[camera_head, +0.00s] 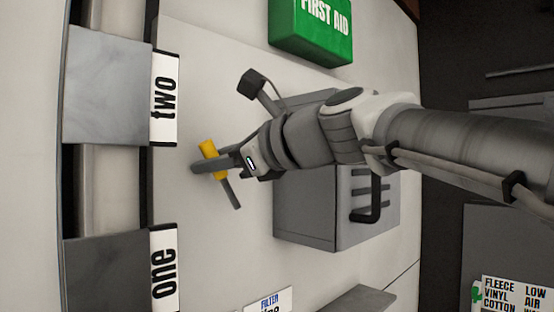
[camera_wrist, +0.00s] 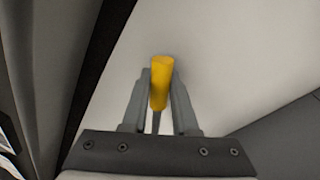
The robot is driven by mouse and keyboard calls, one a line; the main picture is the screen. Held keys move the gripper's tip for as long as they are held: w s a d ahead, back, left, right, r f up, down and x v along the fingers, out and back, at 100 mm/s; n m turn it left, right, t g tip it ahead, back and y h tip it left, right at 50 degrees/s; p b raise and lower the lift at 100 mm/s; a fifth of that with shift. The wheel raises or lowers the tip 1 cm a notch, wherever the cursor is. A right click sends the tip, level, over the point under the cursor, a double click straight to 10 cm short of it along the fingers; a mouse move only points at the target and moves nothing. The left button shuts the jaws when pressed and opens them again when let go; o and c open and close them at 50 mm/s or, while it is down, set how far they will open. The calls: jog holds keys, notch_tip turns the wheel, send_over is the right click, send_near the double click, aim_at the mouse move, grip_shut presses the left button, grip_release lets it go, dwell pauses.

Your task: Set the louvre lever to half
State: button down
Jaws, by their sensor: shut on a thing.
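The louvre lever shows as a yellow grip (camera_head: 208,148) in front of the pale wall panel in the head view, left of the middle. My gripper (camera_head: 204,163) is shut on this yellow grip, and one grey finger crosses in front of it. In the wrist view the yellow grip (camera_wrist: 160,84) stands between the two fingers of my gripper (camera_wrist: 160,92), with a thin grey stem below it. A thin grey rod (camera_head: 232,194) slants down beside the fingers in the head view. The lever's pivot and any setting marks cannot be made out.
A grey box (camera_head: 305,225) with a black handle (camera_head: 372,200) and slots is below my wrist. A green first aid box (camera_head: 312,28) is above. Plates marked "two" (camera_head: 164,98) and "one" (camera_head: 163,270) are at left. A dark knob (camera_head: 252,83) juts out above my gripper.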

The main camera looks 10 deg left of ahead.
dwell(0.3)
jog(key=c, duration=0.7)
grip_release()
jog(key=b+v, duration=0.2)
jog(key=v, duration=1.5)
jog(key=shift+d, duration=0.3)
jog(key=d+f+n+h+b, duration=0.1)
jog(key=d+f+n+h, duration=0.25)
jog(key=f, duration=0.95)
jog(key=d+f+n+h, duration=0.3)
jog(key=f+n+h, duration=0.15)
jog(key=f, duration=0.75)
jog(key=s+d+f+n+g+h, duration=0.1)
jog(key=s+d+f+n+h, duration=0.1)
jog(key=f, duration=0.4)
jog(key=s+d+f+n+g+h, duration=0.1)
jog(key=s+d+f+n+h, duration=0.1)
jog(key=f, duration=0.4)
jog(key=s+d+f+n+h, duration=0.1)
jog(key=s+d+f+n, duration=0.2)
jog(key=f+n, duration=0.3)
jog(key=shift+s+d+f+g+h, duration=0.15)
jog(key=shift+d+f+g+h, duration=0.25)
jog(key=shift+d, duration=0.1)
